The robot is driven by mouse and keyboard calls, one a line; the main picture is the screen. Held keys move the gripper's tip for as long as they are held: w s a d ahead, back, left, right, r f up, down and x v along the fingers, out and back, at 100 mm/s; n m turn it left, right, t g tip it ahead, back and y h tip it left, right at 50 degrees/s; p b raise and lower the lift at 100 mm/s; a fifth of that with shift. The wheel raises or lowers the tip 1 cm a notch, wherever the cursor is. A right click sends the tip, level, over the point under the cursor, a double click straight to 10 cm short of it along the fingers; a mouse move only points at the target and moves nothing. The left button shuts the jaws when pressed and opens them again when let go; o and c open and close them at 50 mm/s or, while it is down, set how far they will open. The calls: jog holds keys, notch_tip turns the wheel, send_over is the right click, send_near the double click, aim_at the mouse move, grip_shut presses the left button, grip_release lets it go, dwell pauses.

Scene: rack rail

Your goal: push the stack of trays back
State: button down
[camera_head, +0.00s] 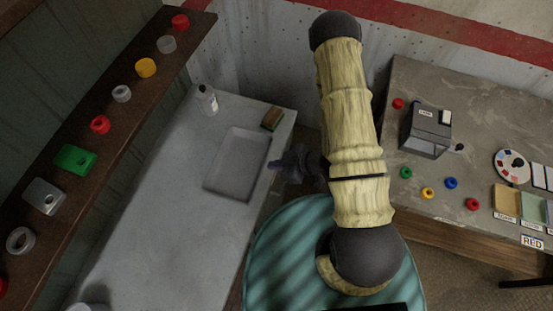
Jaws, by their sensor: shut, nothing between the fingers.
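The tray stack shows as a grey rectangular tray (238,163) on the pale counter at the centre left. I cannot tell from above how many trays lie in it. My gripper (276,165) is a dark shape at the right edge of the tray, at the end of my pale sleeved arm. Its fingers are shut and hold nothing. The fingertips are close to the tray's right rim; I cannot tell whether they touch it.
A white bottle (206,99) and a brown sponge-like block (272,118) stand behind the tray on the counter (150,220). A dark shelf (110,103) with several rings runs along the left. A grey table (470,130) with a boxy device (427,132) is at right.

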aim_at(236, 166)
jog(key=shift+f, duration=0.15)
dwell(0.3)
